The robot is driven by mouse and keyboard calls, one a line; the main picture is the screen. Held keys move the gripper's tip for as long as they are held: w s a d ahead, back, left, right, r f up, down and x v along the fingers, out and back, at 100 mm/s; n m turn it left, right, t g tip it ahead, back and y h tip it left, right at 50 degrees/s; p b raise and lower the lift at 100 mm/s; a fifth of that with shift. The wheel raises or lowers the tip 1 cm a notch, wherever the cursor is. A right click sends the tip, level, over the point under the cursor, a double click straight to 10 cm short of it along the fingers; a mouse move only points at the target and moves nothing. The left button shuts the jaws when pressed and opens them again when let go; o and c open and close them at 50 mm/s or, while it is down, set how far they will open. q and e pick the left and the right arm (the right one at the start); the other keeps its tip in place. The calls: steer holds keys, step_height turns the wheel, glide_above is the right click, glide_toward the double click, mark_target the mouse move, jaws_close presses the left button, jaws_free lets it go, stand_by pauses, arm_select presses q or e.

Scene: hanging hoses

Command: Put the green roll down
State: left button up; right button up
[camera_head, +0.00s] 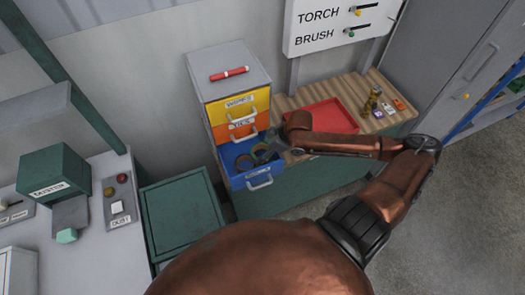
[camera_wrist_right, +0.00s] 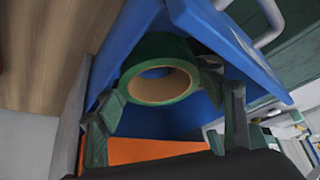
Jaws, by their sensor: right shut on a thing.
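The green roll (camera_wrist_right: 160,46) is a ring of green tape with a tan core. In the right wrist view it sits between the two fingers of my right gripper (camera_wrist_right: 162,92), which is shut on it. In the head view my right gripper (camera_head: 268,149) reaches in from the right over the open blue drawer (camera_head: 237,182). The blue drawer's walls (camera_wrist_right: 225,42) surround the roll in the wrist view. I cannot tell whether the roll touches the drawer floor. My left gripper is not in view.
The drawer cabinet (camera_head: 228,82) has a yellow and an orange drawer above the blue one, and a red marker (camera_head: 229,74) on top. A red tray (camera_head: 325,117) and small items lie on the wooden bench right of it. A green cabinet (camera_head: 180,215) stands to the left.

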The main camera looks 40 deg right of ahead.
steer(key=o, duration=0.9)
steer(key=shift+o, duration=0.2)
steer(key=p+v, duration=0.4)
steer(key=v, duration=0.8)
